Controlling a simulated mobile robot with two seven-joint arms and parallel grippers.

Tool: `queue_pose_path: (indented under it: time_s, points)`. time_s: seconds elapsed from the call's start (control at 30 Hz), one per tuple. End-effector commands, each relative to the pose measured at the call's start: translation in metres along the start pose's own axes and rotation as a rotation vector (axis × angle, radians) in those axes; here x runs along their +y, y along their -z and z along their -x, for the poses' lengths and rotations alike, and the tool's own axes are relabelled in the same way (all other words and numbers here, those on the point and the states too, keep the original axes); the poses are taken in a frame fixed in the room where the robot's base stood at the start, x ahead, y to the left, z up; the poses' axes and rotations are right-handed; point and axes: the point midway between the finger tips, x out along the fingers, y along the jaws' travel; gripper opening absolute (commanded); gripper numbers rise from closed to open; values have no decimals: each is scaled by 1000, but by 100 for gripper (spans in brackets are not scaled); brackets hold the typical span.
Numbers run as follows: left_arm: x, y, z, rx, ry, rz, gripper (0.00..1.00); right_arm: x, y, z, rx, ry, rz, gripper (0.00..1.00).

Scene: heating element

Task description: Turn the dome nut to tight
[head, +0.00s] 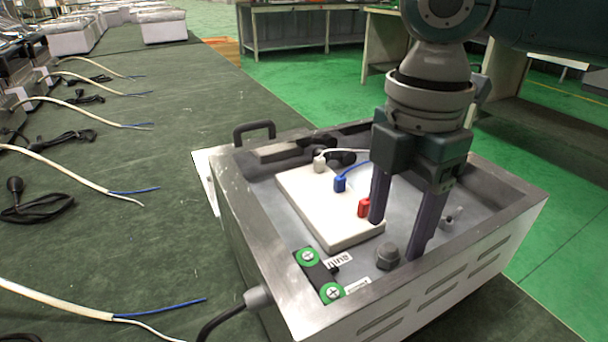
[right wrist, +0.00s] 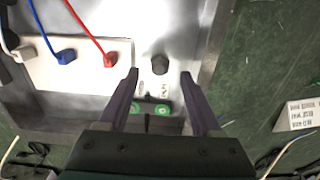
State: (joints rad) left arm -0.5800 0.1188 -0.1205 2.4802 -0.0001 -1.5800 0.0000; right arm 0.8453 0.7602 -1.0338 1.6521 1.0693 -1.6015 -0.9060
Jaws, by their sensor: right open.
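The dome nut (head: 387,256) is a dark grey hex nut with a rounded top, on the floor of the open metal box near its front wall. It also shows in the right wrist view (right wrist: 160,65). My right gripper (head: 395,238) points down into the box, open, with one finger behind-left of the nut and the other to its right. In the right wrist view the nut lies between the lines of the two fingers (right wrist: 160,74), just beyond their tips, with gaps on both sides. I see no contact. My left gripper is not in view.
The metal box (head: 500,222) stands on a dark green bench. Inside are a white block (head: 315,205) with white, blue and red connectors, a small stud (head: 449,220) and green-ringed screws (head: 308,257). Cables (head: 75,170) lie on the left of the bench.

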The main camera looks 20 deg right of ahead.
Motion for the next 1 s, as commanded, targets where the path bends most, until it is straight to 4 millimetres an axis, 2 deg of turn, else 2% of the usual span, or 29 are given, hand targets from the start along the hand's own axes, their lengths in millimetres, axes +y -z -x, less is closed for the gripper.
queue_pose_path:
  time_s: [0.03, 0.2, 0.53, 1.0]
  points:
    - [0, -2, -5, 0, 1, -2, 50, -1, 0, -12, 0, 2, -1, 66]
    - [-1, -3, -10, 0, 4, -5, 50, 0, 0, -29, 0, 0, 1, 66]
    - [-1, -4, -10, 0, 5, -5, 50, 0, 0, -32, 0, -2, 1, 66]
    - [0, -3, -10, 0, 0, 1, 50, 0, 0, -32, 0, -1, 0, 14]
